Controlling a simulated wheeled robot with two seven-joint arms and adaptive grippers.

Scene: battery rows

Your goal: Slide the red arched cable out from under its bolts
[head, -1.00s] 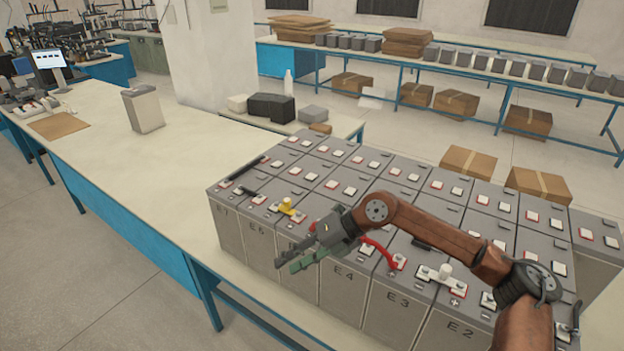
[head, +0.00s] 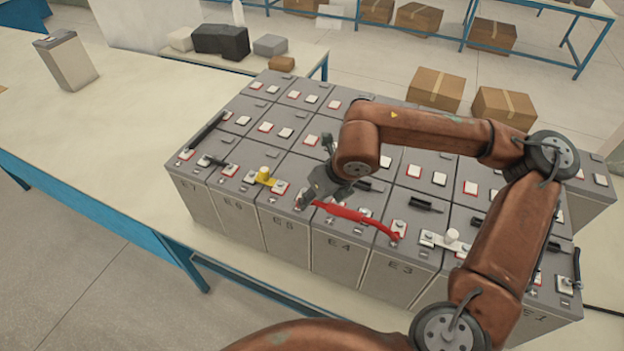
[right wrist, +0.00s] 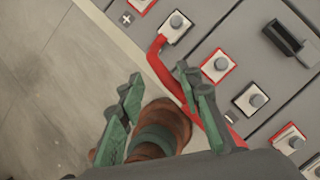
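The red arched cable (head: 350,213) runs along the front row of batteries, near E4 and E3. Its right end lies at a bolted pad (head: 397,230); its left end is hidden by my right gripper. My right gripper (head: 314,174) is over that left part, its fingers spread apart. In the right wrist view its green fingers (right wrist: 160,112) are wide apart. The cable (right wrist: 160,66) bends down from a bolted pad (right wrist: 176,25) and passes behind the right-hand finger. I cannot tell whether they touch. My left gripper is not in view.
A yellow-capped link (head: 264,177) sits left of the gripper, a white-capped link (head: 450,238) right of the cable. Black bars (head: 207,130) lie on other batteries. Bare bench top (head: 110,120) is free at left.

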